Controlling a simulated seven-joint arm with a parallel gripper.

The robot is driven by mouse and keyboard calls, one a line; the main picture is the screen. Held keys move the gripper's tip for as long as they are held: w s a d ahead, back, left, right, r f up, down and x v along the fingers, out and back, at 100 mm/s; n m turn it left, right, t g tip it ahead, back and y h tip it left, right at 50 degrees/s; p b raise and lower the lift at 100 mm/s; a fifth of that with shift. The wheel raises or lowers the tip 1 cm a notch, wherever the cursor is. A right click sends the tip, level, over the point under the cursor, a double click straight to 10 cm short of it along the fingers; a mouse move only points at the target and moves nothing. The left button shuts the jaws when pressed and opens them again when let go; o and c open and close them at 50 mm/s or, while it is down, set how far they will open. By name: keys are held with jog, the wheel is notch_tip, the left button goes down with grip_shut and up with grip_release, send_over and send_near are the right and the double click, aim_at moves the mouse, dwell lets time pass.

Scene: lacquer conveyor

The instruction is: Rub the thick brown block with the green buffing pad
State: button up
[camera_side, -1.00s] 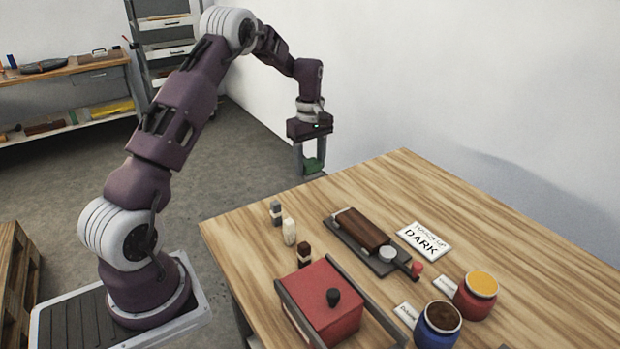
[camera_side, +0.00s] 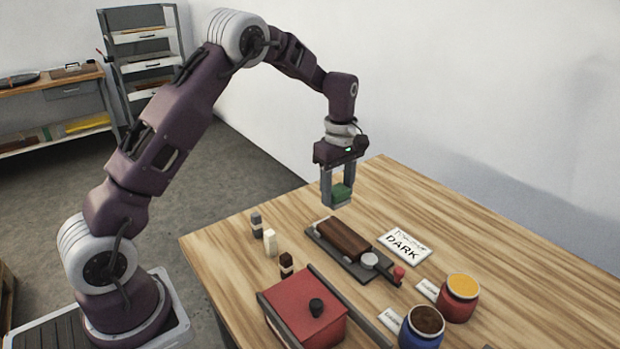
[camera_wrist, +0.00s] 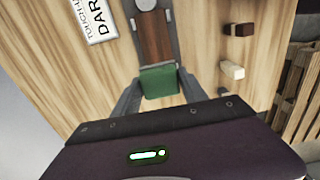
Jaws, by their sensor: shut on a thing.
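My gripper (camera_side: 338,197) is shut on the green buffing pad (camera_side: 341,192), holding it in the air above the table, just beyond the far end of the brown block. The pad also shows between the fingers in the wrist view (camera_wrist: 159,81). The thick brown block (camera_side: 343,239) lies on a dark grey tray (camera_side: 366,277) on the table. In the wrist view the brown block (camera_wrist: 155,38) is partly hidden by the pad at its near end. The pad looks apart from the block in the side view.
A white card reading "DARK" (camera_side: 404,246) lies right of the tray. A red box with a black knob (camera_side: 305,308) stands in front between grey rails. A blue jar (camera_side: 421,328) and a red jar (camera_side: 459,298) are at front right.

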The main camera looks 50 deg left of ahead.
jog(key=shift+d+f, duration=0.1)
jog(key=shift+d, duration=0.45)
send_over(338, 230)
jog(key=shift+f, duration=3.05)
jog(key=shift+d+f, duration=0.55)
jog(key=shift+f, duration=0.35)
jog(key=shift+c, duration=0.6)
jog(key=shift+d, duration=1.45)
jog(key=a, duration=0.4)
jog(key=shift+r, duration=4.1)
jog(key=shift+a, duration=0.1)
